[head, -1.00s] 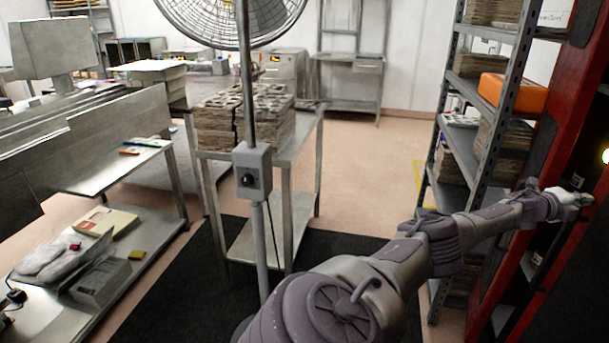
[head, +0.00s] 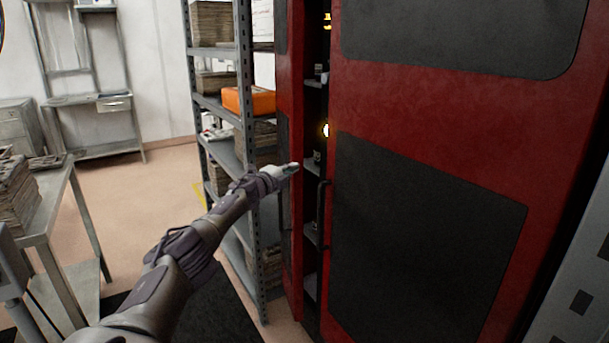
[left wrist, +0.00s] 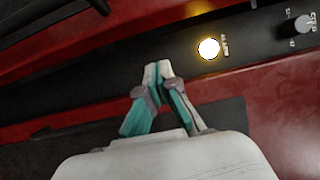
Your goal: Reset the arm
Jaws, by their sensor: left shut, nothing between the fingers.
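My left arm reaches from the bottom left of the head view towards a tall red cabinet (head: 430,108). My left gripper (head: 294,169) is in front of the dark gap between the cabinet's red panels. In the left wrist view the two fingers of the gripper (left wrist: 158,68) come together at the tips, with nothing between them. Beyond the tips is a dark control strip with a lit round lamp (left wrist: 208,48) and a knob (left wrist: 300,25). The lamp also glows in the head view (head: 326,130). Whether the fingertips touch the strip I cannot tell. My right gripper is not in view.
A dark handle (head: 322,213) stands on the cabinet near the gripper. A metal table (head: 52,205) stands at left. Open floor (head: 135,185) lies between.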

